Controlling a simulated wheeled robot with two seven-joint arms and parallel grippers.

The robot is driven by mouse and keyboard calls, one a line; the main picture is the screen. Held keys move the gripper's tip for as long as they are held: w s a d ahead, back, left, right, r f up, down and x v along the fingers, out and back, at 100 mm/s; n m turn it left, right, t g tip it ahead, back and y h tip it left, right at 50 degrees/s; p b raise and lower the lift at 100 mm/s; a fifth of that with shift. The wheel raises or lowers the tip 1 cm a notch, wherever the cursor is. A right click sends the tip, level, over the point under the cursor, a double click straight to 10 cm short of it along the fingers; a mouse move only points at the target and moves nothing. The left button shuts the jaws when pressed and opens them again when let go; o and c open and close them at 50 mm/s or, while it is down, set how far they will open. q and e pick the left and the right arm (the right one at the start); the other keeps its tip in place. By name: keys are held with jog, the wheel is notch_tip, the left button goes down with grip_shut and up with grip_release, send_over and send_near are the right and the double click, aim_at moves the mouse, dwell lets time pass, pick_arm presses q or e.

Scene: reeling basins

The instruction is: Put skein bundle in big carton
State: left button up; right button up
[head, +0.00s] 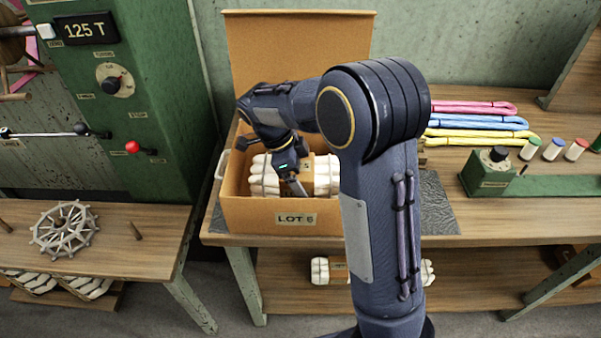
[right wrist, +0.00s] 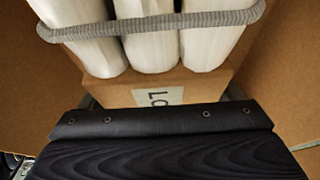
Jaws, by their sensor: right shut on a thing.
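The big carton (head: 240,212), brown with its flap standing up at the back and a "LOT 6" label, stands on the wooden bench. A white skein bundle (head: 263,176) with cord ties and a brown band lies inside it. My right gripper (head: 295,186) reaches down into the carton and is shut on the bundle; the fingertips are partly hidden. In the right wrist view the white skeins (right wrist: 150,45) with a grey cord and the labelled band (right wrist: 110,95) are close up, between brown carton walls (right wrist: 25,80). My left gripper is not in view.
Another white bundle (head: 330,270) lies on the shelf below, partly behind my arm. Pink, blue and yellow skeins (head: 478,122) and a green device (head: 488,172) stand on the bench at right. A green machine (head: 130,100) and reel (head: 65,229) are at left.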

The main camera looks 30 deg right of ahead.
dwell(0.4)
jog(key=o, duration=1.3)
